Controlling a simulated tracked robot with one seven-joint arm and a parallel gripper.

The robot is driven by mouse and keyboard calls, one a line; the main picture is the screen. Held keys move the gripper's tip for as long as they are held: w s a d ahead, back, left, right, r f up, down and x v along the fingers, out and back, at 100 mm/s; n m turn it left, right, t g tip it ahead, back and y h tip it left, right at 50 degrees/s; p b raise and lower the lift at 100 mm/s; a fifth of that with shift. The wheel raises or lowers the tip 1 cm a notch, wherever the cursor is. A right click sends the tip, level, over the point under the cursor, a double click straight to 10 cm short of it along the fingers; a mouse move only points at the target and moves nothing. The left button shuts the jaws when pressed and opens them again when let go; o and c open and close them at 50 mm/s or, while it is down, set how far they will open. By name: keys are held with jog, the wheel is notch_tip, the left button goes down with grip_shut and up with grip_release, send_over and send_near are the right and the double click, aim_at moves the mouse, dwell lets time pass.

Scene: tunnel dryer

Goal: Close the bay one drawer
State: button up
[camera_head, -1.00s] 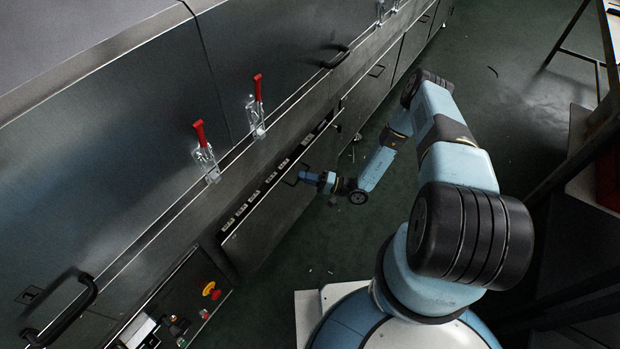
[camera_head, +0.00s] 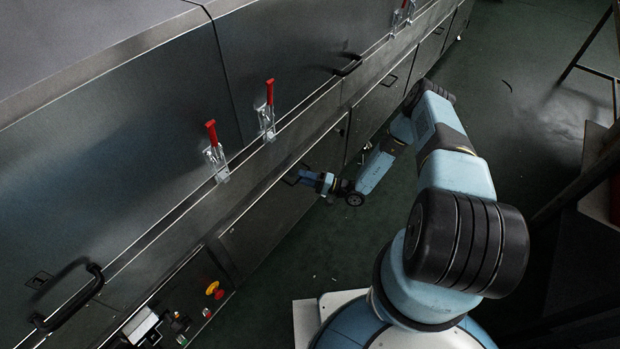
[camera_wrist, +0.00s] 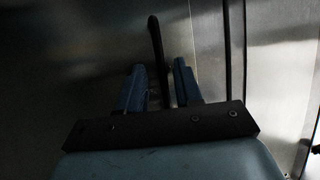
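The bay one drawer (camera_head: 268,222) is a dark metal front low in the dryer's side, left of my gripper in the head view. Its front looks flush with the panels around it, and no inside shows. Its black bar handle (camera_head: 291,179) is at the upper right of that front; in the wrist view the handle (camera_wrist: 155,40) runs between my fingers. My gripper (camera_head: 308,179) is at the handle. In the wrist view its two blue fingers (camera_wrist: 160,75) stand apart, one on each side of the handle, with gaps showing.
Two red-handled clamps (camera_head: 268,105) stand on the ledge above. A control panel (camera_head: 185,305) with red and yellow buttons is at lower left. More panels with handles run on to the upper right. The green floor (camera_head: 440,90) beside the dryer is mostly clear.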

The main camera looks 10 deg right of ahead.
jog(key=v, duration=1.3)
jog(key=shift+d, duration=0.4)
jog(key=shift+s+f, duration=0.1)
jog(key=w+d+r+n+g+h, duration=0.1)
jog(key=w+r+n+g, duration=0.25)
jog(key=r, duration=0.65)
jog(key=w+d+r+n+g+h, duration=0.2)
jog(key=r+g, duration=0.3)
jog(key=r, duration=0.6)
jog(key=s+r+g+h, duration=0.25)
jog(key=r+h, duration=0.35)
jog(key=r, duration=1.5)
jog(key=s+r+t+h, duration=0.25)
jog(key=s+r, duration=0.35)
jog(key=r, duration=0.3)
jog(key=s+r+t+h, duration=0.1)
jog(key=s+r+h, duration=0.2)
jog(key=s+r, duration=0.45)
jog(key=s+d+r+m+t+h, duration=0.2)
jog(key=s+r+t+h, duration=0.2)
jog(key=s+r, duration=0.8)
jog(key=shift+s+t, duration=1.15)
jog(key=shift+s, duration=0.05)
